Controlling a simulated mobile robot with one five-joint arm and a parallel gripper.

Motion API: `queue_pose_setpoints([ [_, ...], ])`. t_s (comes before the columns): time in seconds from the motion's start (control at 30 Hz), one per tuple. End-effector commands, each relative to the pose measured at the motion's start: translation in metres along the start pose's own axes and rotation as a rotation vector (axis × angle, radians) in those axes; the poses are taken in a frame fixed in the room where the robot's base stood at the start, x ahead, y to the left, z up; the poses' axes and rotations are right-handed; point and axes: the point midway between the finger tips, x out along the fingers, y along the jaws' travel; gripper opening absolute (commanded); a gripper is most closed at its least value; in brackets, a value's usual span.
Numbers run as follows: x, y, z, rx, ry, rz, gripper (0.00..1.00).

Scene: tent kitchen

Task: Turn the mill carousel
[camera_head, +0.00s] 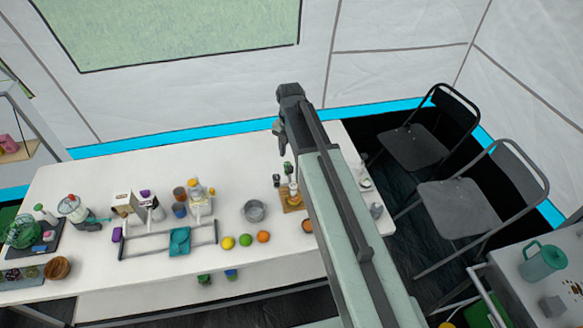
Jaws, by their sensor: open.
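What looks like the mill carousel (290,197) stands on the right part of the white table, with small dark-topped and pale upright pieces above a wooden base. My arm crosses in front of its right side and hides part of it. My gripper (281,142) hangs at the far end of my arm, above and a little behind the carousel in the picture. It looks apart from the carousel and holds nothing that I can see; its fingers are small and dark here.
A wire rack (150,246) with a teal cloth (180,241) is farther left. Small items stand right of my arm. Two folding chairs (459,210) stand beyond the table's right end.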

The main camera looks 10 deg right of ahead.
Motion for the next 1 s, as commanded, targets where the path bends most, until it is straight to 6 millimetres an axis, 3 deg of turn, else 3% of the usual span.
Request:
queue_pose_setpoints([
  [0.03, 0.015, 0.0, 0.0, 0.001, 0.0, 0.0, 0.45],
  [0.3, 0.062, 0.0, 0.0, 0.002, 0.0, 0.0, 0.45],
  [0.67, 0.065, -0.001, 0.0, 0.003, 0.0, 0.0, 0.45],
  [0.83, 0.065, -0.001, 0.001, 0.003, 0.0, 0.0, 0.0],
  [1.0, 0.065, -0.003, 0.003, 0.006, -0.001, -0.001, 0.0],
])
